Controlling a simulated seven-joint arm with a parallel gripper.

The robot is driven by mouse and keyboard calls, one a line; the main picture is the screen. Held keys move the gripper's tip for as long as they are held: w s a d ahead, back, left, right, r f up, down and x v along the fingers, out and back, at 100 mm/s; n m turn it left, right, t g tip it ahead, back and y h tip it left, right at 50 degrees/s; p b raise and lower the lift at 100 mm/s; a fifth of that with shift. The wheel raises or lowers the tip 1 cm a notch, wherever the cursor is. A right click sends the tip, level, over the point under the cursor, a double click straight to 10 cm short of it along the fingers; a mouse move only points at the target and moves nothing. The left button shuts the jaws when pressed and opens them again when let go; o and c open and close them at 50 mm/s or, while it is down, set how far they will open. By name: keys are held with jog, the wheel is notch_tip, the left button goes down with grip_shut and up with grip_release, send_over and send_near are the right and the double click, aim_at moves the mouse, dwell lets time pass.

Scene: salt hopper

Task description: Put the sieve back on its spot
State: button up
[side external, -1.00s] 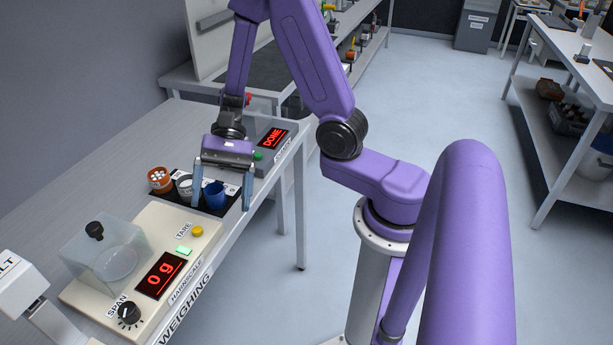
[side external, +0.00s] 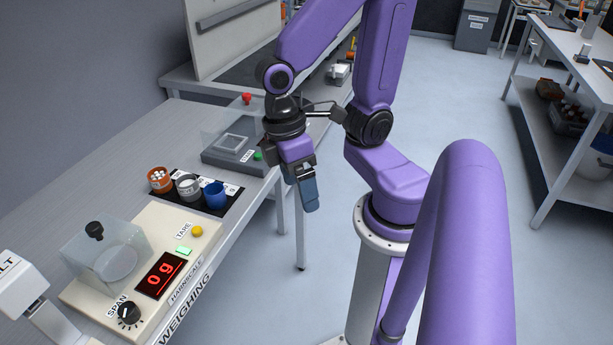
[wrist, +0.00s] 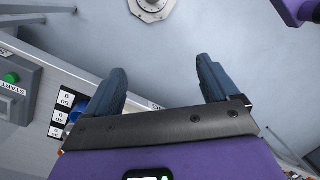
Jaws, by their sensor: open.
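No object in the frames can be picked out with certainty as the sieve. A pale square tray-like part (side external: 232,145) sits on the grey machine (side external: 222,163) under a clear cover; I cannot tell whether it is the sieve. My gripper (side external: 309,198) hangs beyond the table's right edge, right of the machine, over the floor. In the wrist view its two blue-grey fingers (wrist: 161,68) are spread apart, with nothing between them but floor. The arm hides the right part of the machine.
On a dark labelled mat stand an orange cup (side external: 159,180), a grey cup (side external: 188,187) and a blue cup (side external: 214,194). A green START button (wrist: 12,77) shows left of the gripper. Floor between tables is clear.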

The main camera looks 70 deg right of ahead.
jog(key=r+n+t, duration=0.1)
jog(key=s+n+t, duration=0.1)
jog(key=n, duration=0.1)
jog(key=shift+s+r+n, duration=0.2)
jog(key=shift+r+n, duration=0.1)
jog(key=shift+r, duration=0.05)
dwell(1.1)
